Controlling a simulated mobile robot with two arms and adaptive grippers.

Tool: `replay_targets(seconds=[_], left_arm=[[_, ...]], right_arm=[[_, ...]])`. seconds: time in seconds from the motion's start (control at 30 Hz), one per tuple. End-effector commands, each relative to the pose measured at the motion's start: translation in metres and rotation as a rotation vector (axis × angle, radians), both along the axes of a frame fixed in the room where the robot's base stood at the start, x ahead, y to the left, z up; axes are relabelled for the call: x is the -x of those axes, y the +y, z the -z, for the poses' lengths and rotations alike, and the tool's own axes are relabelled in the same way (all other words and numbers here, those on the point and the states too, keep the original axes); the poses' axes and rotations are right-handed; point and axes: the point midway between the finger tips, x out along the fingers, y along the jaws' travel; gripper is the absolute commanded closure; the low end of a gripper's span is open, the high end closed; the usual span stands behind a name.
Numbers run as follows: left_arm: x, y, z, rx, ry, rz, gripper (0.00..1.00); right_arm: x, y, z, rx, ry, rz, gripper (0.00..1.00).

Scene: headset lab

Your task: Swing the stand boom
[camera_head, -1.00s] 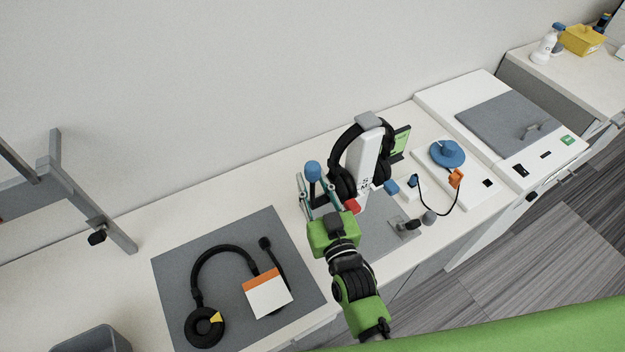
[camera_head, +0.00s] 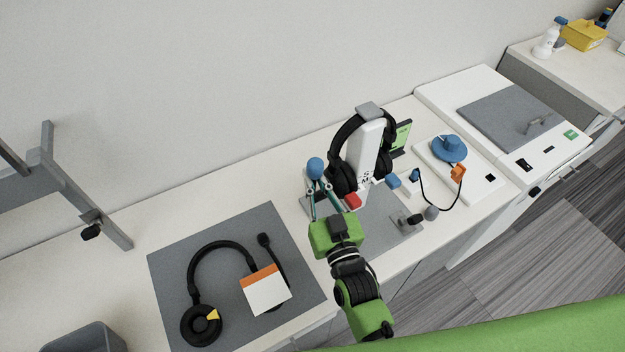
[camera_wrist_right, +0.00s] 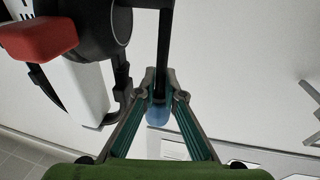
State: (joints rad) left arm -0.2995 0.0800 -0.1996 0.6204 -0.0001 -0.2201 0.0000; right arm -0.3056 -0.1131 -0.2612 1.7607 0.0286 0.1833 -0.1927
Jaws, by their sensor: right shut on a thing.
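The white headset stand (camera_head: 369,150) stands upright on a grey plate, with a black headset (camera_head: 344,172) hung over its top. A red block (camera_head: 352,201) is low on it. The boom's blue knob (camera_head: 315,167) shows to the left of the stand. In the right wrist view the boom is a dark rod (camera_wrist_right: 163,50), with the blue knob (camera_wrist_right: 158,113) behind the fingers. My right gripper (camera_head: 321,188) is shut on the boom rod; it also shows in the right wrist view (camera_wrist_right: 160,85). The boom's joint is not clear. My left gripper is out of view.
Another headset (camera_head: 222,246) and an orange-and-white card (camera_head: 265,290) lie on a grey mat (camera_head: 175,265) at left. A blue disc (camera_head: 449,148) and cable are right of the stand. A grey frame (camera_head: 85,195) stands at far left.

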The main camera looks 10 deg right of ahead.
Motion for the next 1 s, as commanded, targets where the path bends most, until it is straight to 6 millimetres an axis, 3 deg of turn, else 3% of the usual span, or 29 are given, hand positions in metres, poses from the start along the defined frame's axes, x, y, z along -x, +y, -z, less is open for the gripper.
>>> replay_targets(seconds=[0.03, 0.6, 1.0], left_arm=[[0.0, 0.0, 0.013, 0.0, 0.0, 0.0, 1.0], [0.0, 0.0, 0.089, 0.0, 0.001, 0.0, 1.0], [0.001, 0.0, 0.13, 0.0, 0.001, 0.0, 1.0]], right_arm=[[0.002, -0.001, 0.007, -0.007, -0.021, -0.001, 1.0], [0.026, -0.01, 0.015, -0.117, -0.283, -0.001, 1.0], [0.037, -0.015, 0.019, -0.176, -0.424, -0.001, 1.0]])
